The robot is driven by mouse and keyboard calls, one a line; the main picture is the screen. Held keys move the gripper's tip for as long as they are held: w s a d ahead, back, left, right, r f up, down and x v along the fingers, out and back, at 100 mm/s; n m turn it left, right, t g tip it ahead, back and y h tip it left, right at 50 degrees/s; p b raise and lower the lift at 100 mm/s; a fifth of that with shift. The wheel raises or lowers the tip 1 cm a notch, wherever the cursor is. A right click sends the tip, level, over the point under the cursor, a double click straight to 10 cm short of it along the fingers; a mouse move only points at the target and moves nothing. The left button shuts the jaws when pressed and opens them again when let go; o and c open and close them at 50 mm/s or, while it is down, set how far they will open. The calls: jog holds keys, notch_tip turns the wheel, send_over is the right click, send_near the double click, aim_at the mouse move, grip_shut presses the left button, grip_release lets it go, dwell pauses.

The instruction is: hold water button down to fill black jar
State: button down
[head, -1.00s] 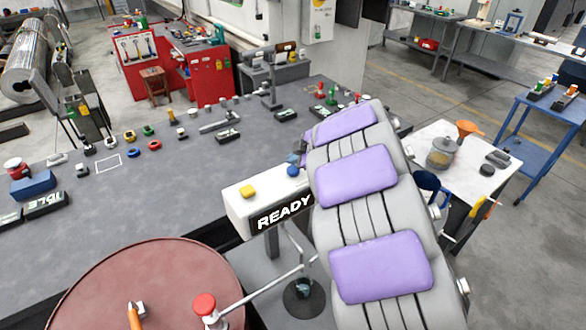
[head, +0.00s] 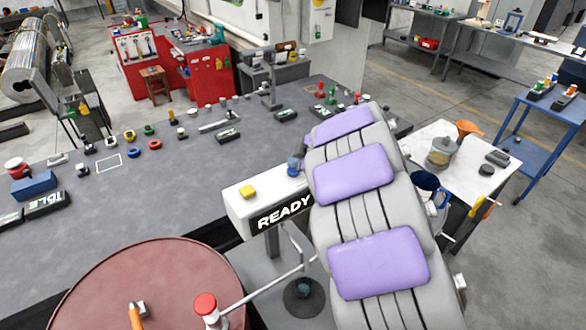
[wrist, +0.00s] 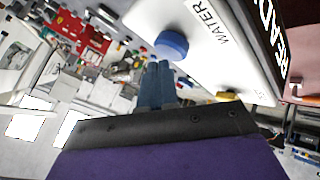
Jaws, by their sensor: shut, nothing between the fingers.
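A white dispenser box (head: 240,213) with a "READY" display stands in the middle of the head view. Its round blue button (wrist: 171,45), beside the word WATER, sticks out of the face in the wrist view. My gripper (wrist: 158,66) is shut and empty, with its blue-grey fingertips very close to the blue button; I cannot tell whether they touch. In the head view, the blue button (head: 293,168) sits beside my padded arm. A dark round vessel (head: 303,292), apparently the black jar, stands below the box with its opening up. Its contents are unclear.
A yellow button (head: 248,191) is on the same box, left of the blue one. A reddish barrel top (head: 150,285) with a red-capped fitting (head: 205,304) is at lower left. A white side table (head: 470,155) holds a lidded pot and an orange funnel.

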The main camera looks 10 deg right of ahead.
jog(key=shift+f, duration=0.5)
dwell(0.9)
jog(key=shift+r, duration=0.1)
jog(key=shift+r+p, duration=0.85)
jog(key=shift+p, duration=0.5)
notch_tip(320, 180, up, 5)
jog(key=p, duration=0.6)
jog(key=shift+r, duration=0.1)
